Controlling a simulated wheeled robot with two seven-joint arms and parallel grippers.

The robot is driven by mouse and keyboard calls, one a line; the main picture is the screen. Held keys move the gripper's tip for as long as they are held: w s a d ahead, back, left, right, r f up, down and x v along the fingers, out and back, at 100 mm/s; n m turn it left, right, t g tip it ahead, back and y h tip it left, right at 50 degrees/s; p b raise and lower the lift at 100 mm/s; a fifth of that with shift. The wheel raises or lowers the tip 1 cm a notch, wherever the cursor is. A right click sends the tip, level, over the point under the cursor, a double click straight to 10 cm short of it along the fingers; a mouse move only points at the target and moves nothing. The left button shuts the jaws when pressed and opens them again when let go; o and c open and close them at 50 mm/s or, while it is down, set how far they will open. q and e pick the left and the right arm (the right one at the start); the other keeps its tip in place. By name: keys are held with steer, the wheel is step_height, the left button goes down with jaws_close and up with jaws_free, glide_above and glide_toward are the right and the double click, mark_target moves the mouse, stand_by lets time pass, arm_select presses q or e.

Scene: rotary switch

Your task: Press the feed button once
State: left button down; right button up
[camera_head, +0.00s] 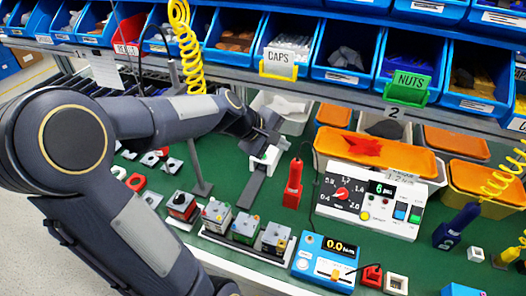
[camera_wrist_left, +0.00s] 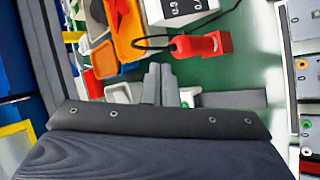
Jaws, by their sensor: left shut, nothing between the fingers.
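A white control box (camera_head: 370,202) with a red-pointer rotary dial (camera_head: 341,194), a small green-lit display and several coloured buttons stands at the right on the green mat. Its buttons include a blue one (camera_head: 400,211) and a green one (camera_head: 415,214). I cannot read which is labelled feed. My left gripper (camera_head: 272,122) is shut and empty, above the mat left of the box and apart from it. In the left wrist view the shut fingers (camera_wrist_left: 158,84) point up the picture. The box's edge (camera_wrist_left: 182,10) shows at the top there. My right gripper is not in view.
A red corded tool (camera_head: 293,186) stands between my gripper and the box. A white bracket with a grey strip (camera_head: 254,186) lies below my gripper. A blue meter (camera_head: 325,262) sits in front. Orange trays (camera_head: 375,154) and shelf bins (camera_head: 342,62) are behind.

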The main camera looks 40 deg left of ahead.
arm_select(q)
steer(key=w+a+f+n+y, duration=0.1)
steer(key=w+a+f+n, duration=0.2)
steer(key=a, duration=0.4)
steer(key=w+a+f+n+t+y+p, duration=0.1)
steer(key=w+a+f+n, duration=0.3)
steer(key=w+a+n, duration=0.2)
steer(key=shift+a+f+n, duration=0.3)
steer(key=shift+a+n, duration=0.3)
steer(key=shift+a, duration=0.05)
steer(key=shift+f, duration=0.15)
step_height(320, 180, down, 8)
steer(key=b, duration=0.7)
steer(key=shift+f+b, duration=0.25)
steer(key=shift+b, duration=0.15)
steer(key=shift+f+b, duration=0.4)
